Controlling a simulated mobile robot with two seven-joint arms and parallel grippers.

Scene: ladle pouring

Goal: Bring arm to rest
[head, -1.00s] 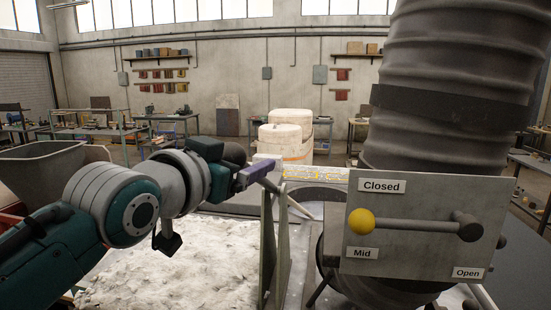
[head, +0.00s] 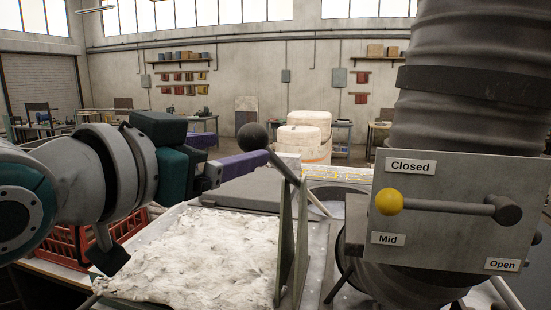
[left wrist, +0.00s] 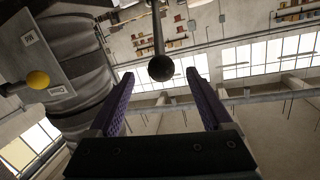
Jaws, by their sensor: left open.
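My left gripper (head: 241,149) is open, with purple fingers pointing right in the head view. A dark ball (head: 253,136) on a rod shows by its fingers. In the left wrist view, the ball (left wrist: 160,68) sits in the gap near the open fingertips of my left gripper (left wrist: 160,76), with clear space on both sides. The rod runs away from the ball; whether it belongs to a ladle is hidden. My left forearm fills the left of the head view. My right gripper is out of view.
A lever with a yellow knob (head: 389,202) on a panel (head: 450,225) points between Closed and Mid. A ribbed duct (head: 470,110) rises behind it. A tray of white material (head: 195,255), upright plates (head: 290,240) and a red crate (head: 60,240) are below my arm.

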